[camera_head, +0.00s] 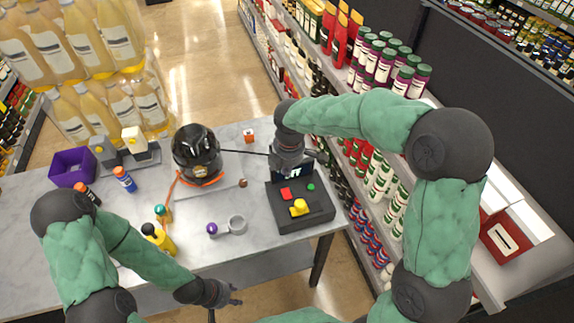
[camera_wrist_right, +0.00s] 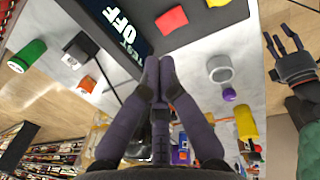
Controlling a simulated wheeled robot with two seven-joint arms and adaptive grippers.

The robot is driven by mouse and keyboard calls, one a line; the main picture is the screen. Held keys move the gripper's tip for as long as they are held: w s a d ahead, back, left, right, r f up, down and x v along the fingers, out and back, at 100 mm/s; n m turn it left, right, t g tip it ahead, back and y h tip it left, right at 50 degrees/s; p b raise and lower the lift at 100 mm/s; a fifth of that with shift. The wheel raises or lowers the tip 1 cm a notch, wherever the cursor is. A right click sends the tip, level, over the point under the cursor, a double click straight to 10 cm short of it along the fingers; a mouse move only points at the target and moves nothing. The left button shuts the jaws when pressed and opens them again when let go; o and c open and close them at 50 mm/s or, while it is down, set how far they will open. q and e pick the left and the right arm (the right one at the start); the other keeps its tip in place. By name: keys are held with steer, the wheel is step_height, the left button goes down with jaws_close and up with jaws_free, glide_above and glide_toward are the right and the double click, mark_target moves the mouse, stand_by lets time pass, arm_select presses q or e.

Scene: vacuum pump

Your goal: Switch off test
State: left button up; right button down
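A dark control box (camera_head: 305,217) stands on the right end of the table. It carries a red button (camera_head: 286,193), a green button (camera_head: 311,187) and a yellow knob (camera_head: 299,207). At its back is a dark display panel (camera_wrist_right: 97,22), which reads "TEST OFF" in the wrist view. My right gripper (camera_head: 290,160) is above the back of the box, partly covering the panel. In the wrist view its fingers (camera_wrist_right: 158,72) are together and hold nothing, beside the panel and the red button (camera_wrist_right: 171,19). My left gripper (camera_head: 228,294) is open and empty beyond the table's front edge.
A black round pump-like vessel (camera_head: 197,150) with an orange hose stands mid-table. A grey ring (camera_head: 237,224), a yellow bottle (camera_head: 160,239), a blue bottle (camera_head: 124,179) and a purple bin (camera_head: 72,168) are further left. Stocked shelves (camera_head: 385,190) stand close behind the right side.

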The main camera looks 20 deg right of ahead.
mark_target(286, 188)
steer(key=f, duration=0.3)
steer(key=f+b, duration=0.1)
steer(key=f, duration=0.2)
steer(key=w+f+b, duration=0.1)
steer(key=f, duration=0.2)
steer(key=shift+w, duration=0.1)
